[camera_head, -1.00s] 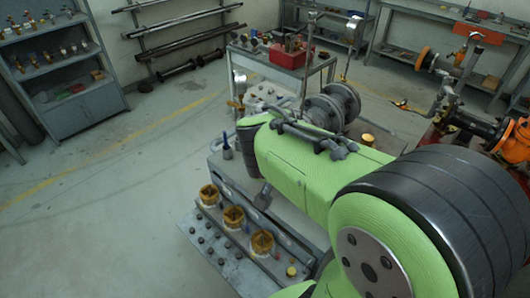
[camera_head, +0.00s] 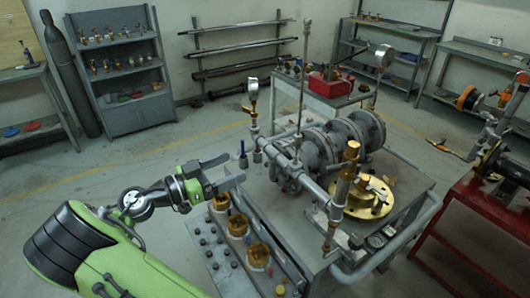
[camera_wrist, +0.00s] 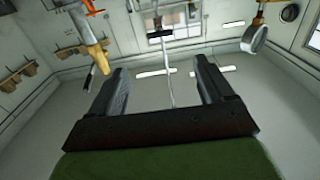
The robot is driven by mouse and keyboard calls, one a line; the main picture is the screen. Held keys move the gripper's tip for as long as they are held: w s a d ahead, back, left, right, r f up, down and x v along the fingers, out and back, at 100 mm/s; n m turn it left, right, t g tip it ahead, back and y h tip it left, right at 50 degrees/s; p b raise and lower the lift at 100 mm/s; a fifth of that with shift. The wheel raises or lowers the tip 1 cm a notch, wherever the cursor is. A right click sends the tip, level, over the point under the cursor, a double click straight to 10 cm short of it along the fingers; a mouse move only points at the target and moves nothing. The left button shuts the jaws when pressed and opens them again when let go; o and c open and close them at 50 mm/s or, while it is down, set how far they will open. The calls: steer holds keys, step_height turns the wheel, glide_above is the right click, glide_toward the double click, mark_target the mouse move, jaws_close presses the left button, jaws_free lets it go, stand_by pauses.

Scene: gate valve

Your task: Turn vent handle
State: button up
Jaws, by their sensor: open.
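The gate valve assembly (camera_head: 330,145) of grey flanges and pipes stands on a grey metal bench (camera_head: 410,180). I cannot tell which handle is the vent handle. In the wrist view my gripper (camera_wrist: 160,73) is open, with nothing between the fingertips. A brass part (camera_wrist: 96,55) shows beyond the left finger.
A pressure gauge (camera_head: 253,89) stands up behind my gripper, and another gauge (camera_head: 383,55) is at the upper right. A gold flange (camera_head: 372,200) lies on the bench. Floor at the left is clear.

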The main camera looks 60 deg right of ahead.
mark_target(277, 149)
steer(key=x, duration=1.5)
steer(key=shift+s+d, duration=0.15)
steer(key=shift+d, duration=0.1)
steer(key=shift+c, duration=0.2)
steer(key=c, duration=1)
